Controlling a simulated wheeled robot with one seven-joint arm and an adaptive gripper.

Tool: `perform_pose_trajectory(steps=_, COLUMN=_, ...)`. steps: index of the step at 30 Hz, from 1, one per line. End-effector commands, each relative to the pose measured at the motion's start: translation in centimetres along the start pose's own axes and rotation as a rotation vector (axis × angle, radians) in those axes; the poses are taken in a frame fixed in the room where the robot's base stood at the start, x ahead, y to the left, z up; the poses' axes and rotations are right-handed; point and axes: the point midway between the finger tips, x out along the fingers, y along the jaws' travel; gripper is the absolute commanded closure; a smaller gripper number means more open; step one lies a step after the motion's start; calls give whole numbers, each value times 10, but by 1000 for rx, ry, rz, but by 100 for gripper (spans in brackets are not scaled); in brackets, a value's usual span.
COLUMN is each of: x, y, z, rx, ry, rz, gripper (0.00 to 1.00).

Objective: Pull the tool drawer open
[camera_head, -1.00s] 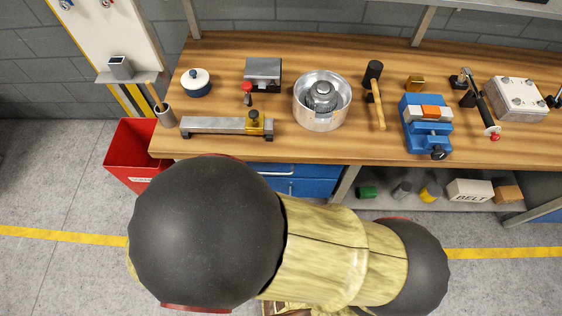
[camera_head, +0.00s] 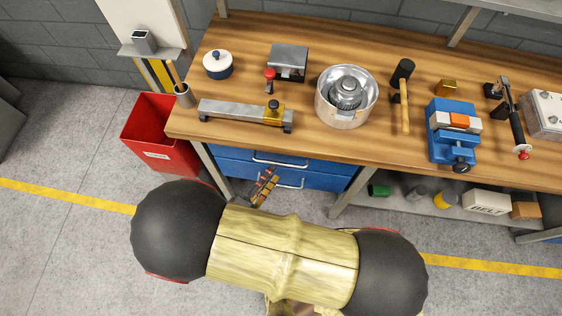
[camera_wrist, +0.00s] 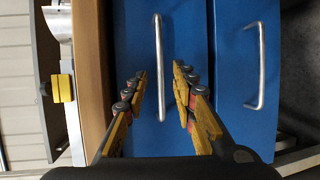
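Two blue drawers sit under the workbench; which one is the tool drawer is not marked. The upper drawer (camera_head: 233,168) has a silver bar handle (camera_head: 280,161), and both drawers look shut. In the wrist view the upper drawer's handle (camera_wrist: 159,70) runs between the fingers of my gripper (camera_wrist: 160,75), which is open and empty. The gripper also shows in the head view (camera_head: 270,174), just in front of the drawers. I cannot tell whether the fingertips reach past the bar. The lower drawer's handle (camera_wrist: 260,68) is to the right in the wrist view.
The wooden bench top (camera_head: 310,140) above carries a metal pot (camera_head: 346,97), a mallet (camera_head: 405,105), a blue vise (camera_head: 452,140) and other tools. A red bin (camera_head: 150,130) stands left of the drawers. A shelf with small boxes is to the right. The floor in front is clear.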

Motion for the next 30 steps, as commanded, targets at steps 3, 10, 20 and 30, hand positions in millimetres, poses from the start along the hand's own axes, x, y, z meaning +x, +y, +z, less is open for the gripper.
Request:
perform_pose_trajectory(steps=3, x=20, y=-2, z=1, rx=-2, ry=-5, rz=0, gripper=73)
perform_pose_trajectory(steps=10, x=51, y=-2, z=1, rx=-2, ry=-5, rz=0, gripper=73)
perform_pose_trajectory(steps=20, x=63, y=0, z=1, rx=-3, ry=-1, rz=-1, gripper=73)
perform_pose_trajectory(steps=30, x=63, y=0, z=1, rx=-3, ry=-1, rz=-1, gripper=84)
